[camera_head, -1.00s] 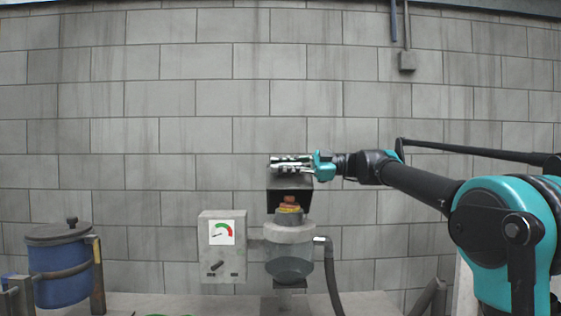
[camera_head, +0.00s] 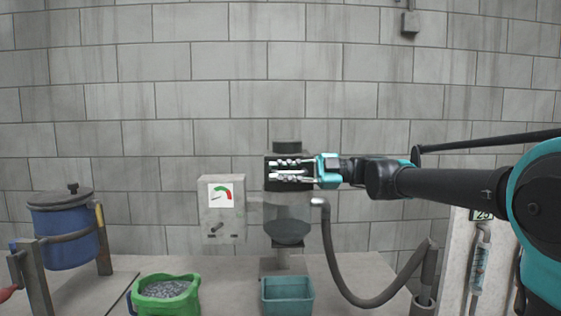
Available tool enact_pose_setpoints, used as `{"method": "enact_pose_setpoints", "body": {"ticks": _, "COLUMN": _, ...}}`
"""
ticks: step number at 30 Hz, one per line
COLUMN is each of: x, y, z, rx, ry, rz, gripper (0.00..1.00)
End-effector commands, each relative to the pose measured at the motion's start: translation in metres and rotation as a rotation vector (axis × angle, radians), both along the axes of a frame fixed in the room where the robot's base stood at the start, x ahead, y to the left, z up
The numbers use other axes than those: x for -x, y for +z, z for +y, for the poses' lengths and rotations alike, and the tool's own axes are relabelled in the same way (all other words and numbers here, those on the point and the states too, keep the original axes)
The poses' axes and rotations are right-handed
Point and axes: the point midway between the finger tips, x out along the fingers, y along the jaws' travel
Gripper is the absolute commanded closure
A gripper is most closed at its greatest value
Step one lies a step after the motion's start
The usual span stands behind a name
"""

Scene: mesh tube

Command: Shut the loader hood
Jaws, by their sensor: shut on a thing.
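The loader (camera_head: 287,208) stands against the wall, with a clear round body and a dark cone below. Its black hood (camera_head: 268,183) now sits low across the front of the loader's upper part. A grey collar and a dark round cap (camera_head: 287,146) show above it. My gripper (camera_head: 290,173) reaches in from the right, fingers pointing left, shut on the hood and covering much of it. I cannot tell whether the hood is fully seated. The loader's opening is hidden.
A grey gauge box (camera_head: 222,208) is close on the left. A hose (camera_head: 345,285) curves down on the right. A teal bin (camera_head: 287,296) stands below, a green tub (camera_head: 166,296) of grey pellets to its left. A blue drum (camera_head: 64,232) is at far left.

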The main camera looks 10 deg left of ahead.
Motion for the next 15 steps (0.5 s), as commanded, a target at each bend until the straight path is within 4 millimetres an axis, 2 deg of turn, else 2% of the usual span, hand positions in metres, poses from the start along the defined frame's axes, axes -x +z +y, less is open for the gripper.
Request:
{"method": "enact_pose_setpoints", "body": {"ticks": 6, "x": -0.0025, "y": -0.0095, "z": -0.0004, "rx": -0.007, "ry": -0.012, "rz": -0.042, "gripper": 1.00}}
{"method": "enact_pose_setpoints", "body": {"ticks": 15, "x": -0.0016, "y": -0.0119, "z": -0.0006, "rx": -0.009, "ry": -0.012, "rz": -0.049, "gripper": 1.00}}
